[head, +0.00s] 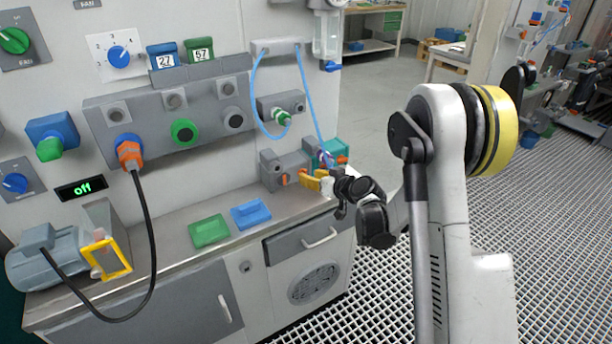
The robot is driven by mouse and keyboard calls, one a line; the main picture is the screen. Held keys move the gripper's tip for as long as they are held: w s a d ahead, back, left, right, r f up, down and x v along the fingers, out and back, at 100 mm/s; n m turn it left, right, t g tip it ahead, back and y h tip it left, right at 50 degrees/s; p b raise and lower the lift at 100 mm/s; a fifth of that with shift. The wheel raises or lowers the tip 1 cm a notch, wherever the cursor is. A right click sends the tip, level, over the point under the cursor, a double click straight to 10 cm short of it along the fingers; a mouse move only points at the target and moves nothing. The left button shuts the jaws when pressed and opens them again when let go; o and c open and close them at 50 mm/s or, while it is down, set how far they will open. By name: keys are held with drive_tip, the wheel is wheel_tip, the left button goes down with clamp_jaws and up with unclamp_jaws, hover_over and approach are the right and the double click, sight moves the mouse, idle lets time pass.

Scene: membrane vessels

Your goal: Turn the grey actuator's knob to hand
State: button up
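The grey actuator (271,168) is a small grey block on the back of the bench top, against the panel. A small orange knob (285,179) shows on its front; its setting is too small to read. A teal actuator (335,148) with a red-orange part stands just to its right. My gripper (312,181) reaches in from the right, with yellow and pale parts at its tip. It is just right of the grey actuator's knob, and I cannot tell whether it touches anything. The spread of its fingers is too small to make out.
Blue tubes (258,105) hang from the panel above the actuators. A green tray (209,231) and a blue tray (251,214) lie on the bench. A motor (52,258) with a black cable stands at left. Grating floor is clear at right.

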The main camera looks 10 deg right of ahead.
drive_tip(key=v, duration=0.8)
drive_tip(key=shift+s, duration=0.25)
drive_tip(key=shift+d+r, duration=0.15)
drive_tip(key=s+a+r+g+h, duration=0.1)
drive_tip(key=s+a+r+g, duration=0.2)
drive_tip(key=s, duration=0.4)
drive_tip(key=s+a+r, duration=0.3)
drive_tip(key=s+r, duration=0.3)
drive_tip(key=s+d+m+g+h, duration=0.2)
drive_tip(key=s+h, duration=0.2)
drive_tip(key=s, duration=1.4)
drive_tip(key=shift+s+r+g, duration=0.25)
drive_tip(key=shift+s+g, duration=0.05)
drive_tip(key=shift+d, duration=0.1)
